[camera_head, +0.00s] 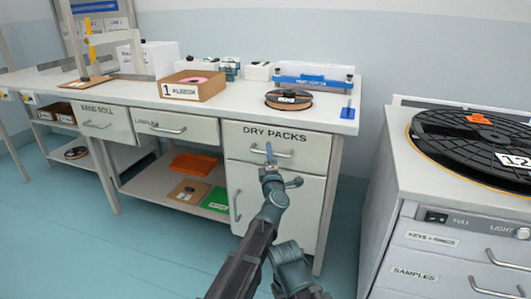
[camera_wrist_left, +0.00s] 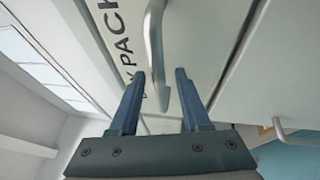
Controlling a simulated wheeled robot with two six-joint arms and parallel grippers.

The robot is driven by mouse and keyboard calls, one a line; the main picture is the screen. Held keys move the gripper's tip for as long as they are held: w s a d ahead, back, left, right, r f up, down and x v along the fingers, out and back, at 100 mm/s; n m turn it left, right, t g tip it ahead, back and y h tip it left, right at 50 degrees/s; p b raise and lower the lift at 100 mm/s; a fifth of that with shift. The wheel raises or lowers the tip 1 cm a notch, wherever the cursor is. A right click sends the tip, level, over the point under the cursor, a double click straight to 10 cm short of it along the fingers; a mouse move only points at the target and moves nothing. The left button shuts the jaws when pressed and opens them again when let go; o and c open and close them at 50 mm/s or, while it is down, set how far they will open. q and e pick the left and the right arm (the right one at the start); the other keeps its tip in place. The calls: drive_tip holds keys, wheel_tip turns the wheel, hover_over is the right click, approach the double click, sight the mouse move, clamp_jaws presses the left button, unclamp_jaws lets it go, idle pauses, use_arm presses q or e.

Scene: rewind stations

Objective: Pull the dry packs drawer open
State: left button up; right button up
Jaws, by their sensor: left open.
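The dry packs drawer (camera_head: 305,150) is the top drawer at the right end of the white bench, with "DRY PACKS" lettered above its bar handle (camera_head: 285,154). Its front looks flush, so it appears shut. My left gripper (camera_head: 269,149) is right at the handle. In the left wrist view the two open fingers (camera_wrist_left: 157,75) stand on either side of the metal handle (camera_wrist_left: 154,35), which runs lengthwise between them. Neither finger clearly touches it. My right gripper is not in view.
A cabinet door (camera_head: 258,200) with its own handle is below the drawer. The labels drawer (camera_head: 178,128) is to the left. A grey cabinet (camera_head: 420,225) bearing a big black reel (camera_head: 470,140) stands on the right. Blue floor is clear in front.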

use_arm(q)
clamp_jaws()
idle(1.4)
